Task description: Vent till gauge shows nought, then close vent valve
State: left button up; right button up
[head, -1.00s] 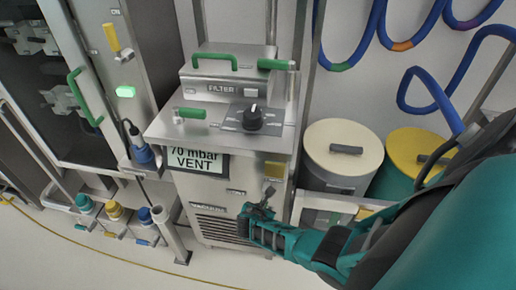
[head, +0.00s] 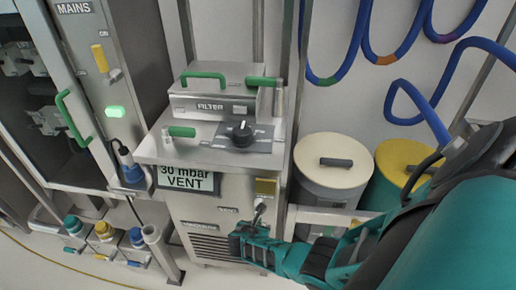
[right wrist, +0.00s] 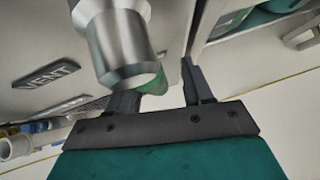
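The gauge display (head: 187,178) on the front of the metal cabinet reads "30 mbar VENT" in the head view. My right gripper (head: 259,212) is at the cabinet front, low and right of the display. The green end is between the fingers of my right gripper (right wrist: 158,92). The fingers stand apart, with a gap on the right finger's side. My left gripper is not in view.
A black knob (head: 242,133) and a green-handled filter box (head: 212,97) are on the cabinet top. A lidded cream drum (head: 322,165) and a yellow-topped drum (head: 398,165) stand to the right. Blue hoses (head: 398,110) hang behind.

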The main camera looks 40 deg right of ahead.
jog(key=shift+w+a+r, duration=0.1)
jog(key=shift+r, duration=0.05)
jog(key=shift+a+r, duration=0.15)
jog(key=shift+r, duration=0.05)
jog(key=p+v, duration=0.3)
jog(key=v, duration=0.9)
jog(key=shift+s, duration=0.2)
